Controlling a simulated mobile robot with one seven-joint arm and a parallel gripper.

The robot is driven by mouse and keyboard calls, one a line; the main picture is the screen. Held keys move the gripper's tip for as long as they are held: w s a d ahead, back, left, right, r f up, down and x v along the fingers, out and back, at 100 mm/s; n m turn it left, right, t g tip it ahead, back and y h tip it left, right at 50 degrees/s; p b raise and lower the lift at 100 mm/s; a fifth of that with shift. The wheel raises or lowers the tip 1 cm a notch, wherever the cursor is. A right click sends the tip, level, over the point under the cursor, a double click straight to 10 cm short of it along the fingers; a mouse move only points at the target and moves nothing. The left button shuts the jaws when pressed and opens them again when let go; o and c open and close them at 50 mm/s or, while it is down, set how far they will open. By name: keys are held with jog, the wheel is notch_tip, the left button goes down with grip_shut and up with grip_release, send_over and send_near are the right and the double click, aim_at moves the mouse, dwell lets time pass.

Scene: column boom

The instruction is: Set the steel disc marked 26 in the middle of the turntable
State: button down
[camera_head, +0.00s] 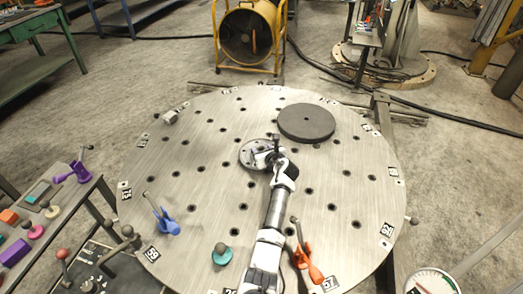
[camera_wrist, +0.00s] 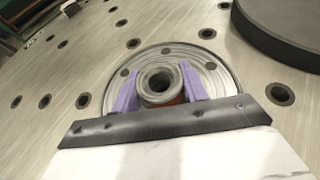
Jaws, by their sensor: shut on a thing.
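The turntable (camera_head: 200,190) is a large round steel plate with rows of holes and numbered tags around its rim. A smaller steel disc (camera_head: 247,156) with a raised hub is near the plate's middle, slightly towards the far side. My gripper (camera_head: 274,156) reaches over it from the front. In the wrist view, the purple fingers of my gripper (camera_wrist: 160,88) are shut on the hub of the steel disc (camera_wrist: 207,72), one on each side. No number is readable on the disc. I cannot tell whether its underside touches the plate.
A thick dark disc (camera_head: 306,122) lies on the plate, behind and right of the steel disc. A blue clamp (camera_head: 165,222), a green knob (camera_head: 222,256) and an orange clamp (camera_head: 308,264) stand nearer the front. A cart with coloured parts is at left. The plate's left-middle is clear.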

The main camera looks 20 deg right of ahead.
jog(key=shift+w+f, duration=0.1)
jog(key=shift+f, duration=0.15)
dwell(0.5)
